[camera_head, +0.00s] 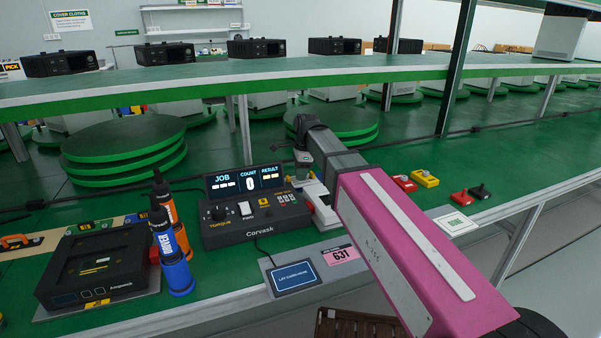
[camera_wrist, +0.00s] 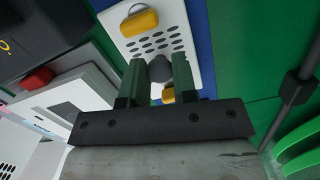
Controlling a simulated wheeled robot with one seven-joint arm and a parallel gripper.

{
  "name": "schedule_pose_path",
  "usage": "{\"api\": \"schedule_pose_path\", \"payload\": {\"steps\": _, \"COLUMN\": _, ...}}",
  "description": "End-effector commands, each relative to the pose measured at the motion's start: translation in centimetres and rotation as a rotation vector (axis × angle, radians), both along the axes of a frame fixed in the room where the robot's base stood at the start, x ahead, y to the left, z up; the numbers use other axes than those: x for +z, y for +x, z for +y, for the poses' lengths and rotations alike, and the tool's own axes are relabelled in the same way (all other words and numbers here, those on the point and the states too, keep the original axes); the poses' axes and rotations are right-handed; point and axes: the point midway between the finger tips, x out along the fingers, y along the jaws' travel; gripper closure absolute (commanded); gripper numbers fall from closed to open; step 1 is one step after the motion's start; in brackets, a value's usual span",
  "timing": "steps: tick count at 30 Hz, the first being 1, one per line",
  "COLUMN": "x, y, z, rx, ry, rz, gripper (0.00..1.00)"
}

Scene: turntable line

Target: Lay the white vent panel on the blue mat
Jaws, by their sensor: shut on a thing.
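The white vent panel (camera_wrist: 172,22) shows in the wrist view, with rows of dark holes and yellow parts near its top and bottom. My gripper (camera_wrist: 159,70) has its two green fingers closed on the grey knob (camera_wrist: 160,68) of the panel. Strips of the blue mat (camera_wrist: 206,45) show beside the panel. I cannot tell whether the panel touches the mat or is held just above it. In the head view my gripper (camera_head: 303,160) points down behind the black console; I cannot make out the mat there.
A black console (camera_head: 255,210) and a white box with a red part (camera_head: 319,203) stand close by my gripper. Blue and orange bottles (camera_head: 171,250) stand left. Green bench surface (camera_head: 500,150) is clear at the back right.

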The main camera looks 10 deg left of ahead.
Motion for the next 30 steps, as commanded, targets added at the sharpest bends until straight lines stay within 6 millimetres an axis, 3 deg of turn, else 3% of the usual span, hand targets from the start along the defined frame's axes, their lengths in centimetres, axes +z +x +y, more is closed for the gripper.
{"api": "schedule_pose_path", "payload": {"steps": 21, "x": -0.92, "y": 0.01, "z": 0.00, "rx": 0.000, "ry": 0.000, "rz": -0.001, "gripper": 0.99}}
{"api": "schedule_pose_path", "payload": {"steps": 22, "x": -0.93, "y": 0.01, "z": 0.00, "rx": 0.000, "ry": 0.000, "rz": -0.001, "gripper": 0.71}}
{"api": "schedule_pose_path", "payload": {"steps": 24, "x": -0.92, "y": 0.02, "z": 0.01, "rx": 0.000, "ry": 0.000, "rz": -0.001, "gripper": 0.48}}
{"api": "schedule_pose_path", "payload": {"steps": 25, "x": -0.92, "y": 0.01, "z": 0.00, "rx": 0.000, "ry": 0.000, "rz": -0.001, "gripper": 0.44}}
{"api": "schedule_pose_path", "payload": {"steps": 30, "x": -0.91, "y": 0.01, "z": 0.00, "rx": 0.000, "ry": 0.000, "rz": -0.001, "gripper": 0.44}}
